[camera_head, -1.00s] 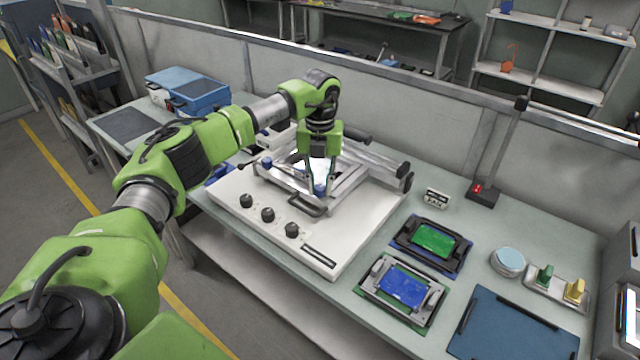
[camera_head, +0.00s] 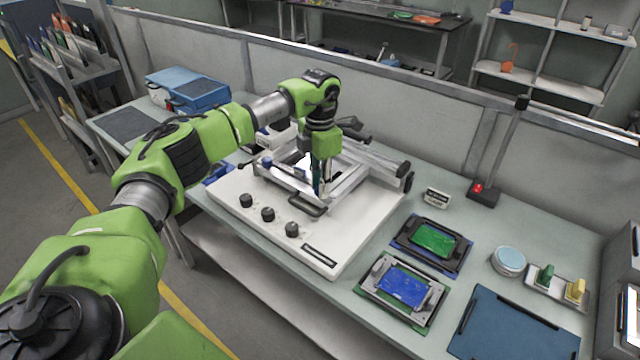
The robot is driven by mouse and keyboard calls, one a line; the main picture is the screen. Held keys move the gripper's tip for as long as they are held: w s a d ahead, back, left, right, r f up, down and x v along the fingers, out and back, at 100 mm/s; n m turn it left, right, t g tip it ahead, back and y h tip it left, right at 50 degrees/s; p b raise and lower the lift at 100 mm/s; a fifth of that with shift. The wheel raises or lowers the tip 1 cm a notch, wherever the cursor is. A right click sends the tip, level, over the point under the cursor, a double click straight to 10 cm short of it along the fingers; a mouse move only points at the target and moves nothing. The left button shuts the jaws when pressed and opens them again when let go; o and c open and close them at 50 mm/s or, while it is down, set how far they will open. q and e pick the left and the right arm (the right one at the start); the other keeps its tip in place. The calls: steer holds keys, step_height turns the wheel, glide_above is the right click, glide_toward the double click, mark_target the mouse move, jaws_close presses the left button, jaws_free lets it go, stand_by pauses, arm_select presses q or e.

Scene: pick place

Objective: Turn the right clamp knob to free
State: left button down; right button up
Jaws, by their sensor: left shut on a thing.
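The white machine (camera_head: 240,225) on the bench carries a metal frame (camera_head: 345,192) with a clamp knob at each side. The left clamp knob (camera_head: 266,162) is small and blue and stands free. My left gripper (camera_head: 318,188) points down over the frame's front right part and is shut on the right clamp knob, which its fingers mostly hide. The knob's turn angle cannot be made out. My right gripper is not in view.
Several black knobs (camera_head: 268,214) sit on the machine's front. A green board in a dark holder (camera_head: 404,238) and a blue board in a grey holder (camera_head: 378,290) lie to the right. A blue mat (camera_head: 510,330), a round tin (camera_head: 508,262) and a red-lit stand (camera_head: 482,196) are further right.

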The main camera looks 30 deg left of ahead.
arm_select(q)
steer(key=shift+m, duration=2.2)
steer(key=c, duration=1.8)
jaws_free()
step_height(320, 180, up, 12)
steer(key=shift+r, duration=0.1)
